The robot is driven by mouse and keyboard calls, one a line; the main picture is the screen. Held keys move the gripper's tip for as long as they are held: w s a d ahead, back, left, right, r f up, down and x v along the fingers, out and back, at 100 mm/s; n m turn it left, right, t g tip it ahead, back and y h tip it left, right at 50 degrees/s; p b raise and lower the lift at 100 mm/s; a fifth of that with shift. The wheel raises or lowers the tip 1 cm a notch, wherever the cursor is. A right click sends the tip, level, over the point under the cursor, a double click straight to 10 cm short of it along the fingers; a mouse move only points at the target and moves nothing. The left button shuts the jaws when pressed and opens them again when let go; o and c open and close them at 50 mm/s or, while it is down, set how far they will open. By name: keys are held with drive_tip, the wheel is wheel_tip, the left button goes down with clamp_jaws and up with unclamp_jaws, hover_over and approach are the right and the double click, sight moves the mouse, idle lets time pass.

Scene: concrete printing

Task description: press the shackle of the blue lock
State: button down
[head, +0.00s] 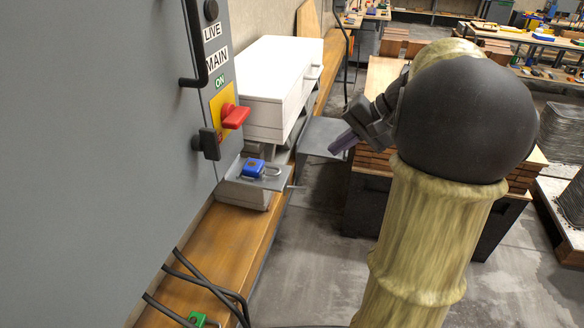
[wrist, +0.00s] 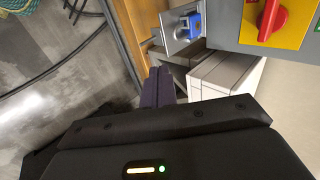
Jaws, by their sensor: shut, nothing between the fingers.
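The blue lock (head: 253,167) lies on a small grey metal plate (head: 235,173) beside the grey cabinet, with its silver shackle (head: 272,171) pointing right in the head view. In the wrist view the blue lock (wrist: 193,25) shows near the top, with its shackle to the left. My gripper (head: 336,147) is shut and empty. It is in the air to the right of the lock, clearly apart from it. In the wrist view the dark purple fingers of my gripper (wrist: 158,72) are together and point up, below and left of the lock.
The grey cabinet (head: 130,110) fills the left, with a red rotary switch (head: 235,116) and a black handle (head: 207,144) near the lock. A white box (head: 275,85) stands behind on the wooden bench (head: 225,240). Cables and a green item (head: 197,319) are at the lower left.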

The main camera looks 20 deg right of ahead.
drive_tip(key=shift+a+f, duration=0.1)
drive_tip(key=shift+f, duration=0.05)
drive_tip(key=p+x, duration=0.1)
drive_tip(key=x, duration=0.3)
drive_tip(key=a+r+p+x, duration=0.1)
drive_tip(key=p+x, duration=0.1)
drive_tip(key=x, duration=0.2)
drive_tip(key=w+p+x, duration=0.1)
drive_tip(key=p+x, duration=0.1)
drive_tip(key=x, duration=0.2)
drive_tip(key=shift+w+a+r, duration=0.1)
drive_tip(key=shift+w+a, duration=0.1)
drive_tip(key=shift+a, duration=0.25)
drive_tip(key=shift+w+a, duration=0.1)
